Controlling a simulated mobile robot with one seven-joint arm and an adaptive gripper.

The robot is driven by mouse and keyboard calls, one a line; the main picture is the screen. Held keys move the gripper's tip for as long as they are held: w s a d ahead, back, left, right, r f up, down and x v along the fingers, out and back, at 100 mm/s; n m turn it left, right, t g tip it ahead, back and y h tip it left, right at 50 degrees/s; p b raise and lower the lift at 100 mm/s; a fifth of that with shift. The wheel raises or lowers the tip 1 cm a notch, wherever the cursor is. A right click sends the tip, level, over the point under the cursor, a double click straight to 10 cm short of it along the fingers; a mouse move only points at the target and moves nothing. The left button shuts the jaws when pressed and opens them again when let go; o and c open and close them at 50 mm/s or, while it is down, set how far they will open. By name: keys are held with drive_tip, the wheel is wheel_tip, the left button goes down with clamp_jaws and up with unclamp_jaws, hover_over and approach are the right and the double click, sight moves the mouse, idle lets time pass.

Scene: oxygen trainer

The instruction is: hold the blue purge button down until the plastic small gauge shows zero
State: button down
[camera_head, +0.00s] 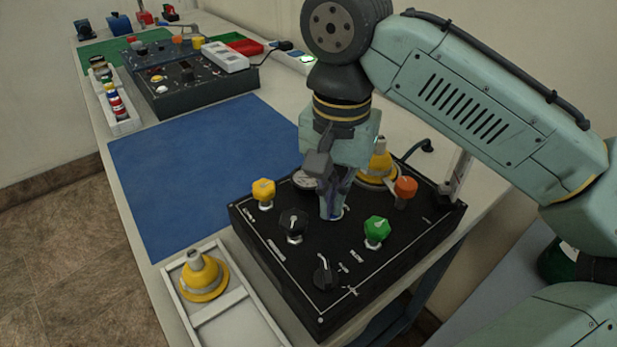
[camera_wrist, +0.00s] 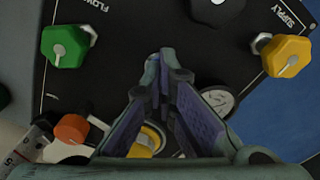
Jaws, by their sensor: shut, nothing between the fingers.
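The black trainer panel (camera_head: 278,245) lies on the bench with its knobs facing up. My gripper (camera_head: 332,214) is shut and points straight down at the panel, between the black knob and the green knob. A sliver of blue shows at its fingertips; the purge button is otherwise hidden under them, and I cannot tell how far it is pressed. In the wrist view the shut fingers (camera_wrist: 163,58) also cover that spot. The small round gauge (camera_head: 304,181) is partly behind my gripper; it also shows in the wrist view (camera_wrist: 221,99). Its reading is too small to make out.
Around my gripper stand a yellow knob (camera_head: 263,190), a black knob (camera_head: 293,224), a green knob (camera_head: 376,230), an orange knob (camera_head: 405,188) and a black selector (camera_head: 323,273). The blue mat (camera_head: 195,170) is clear.

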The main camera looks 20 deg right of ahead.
drive_tip(key=shift+r+p, duration=3.3)
drive_tip(key=shift+r, duration=0.15)
drive_tip(key=shift+f, duration=0.1)
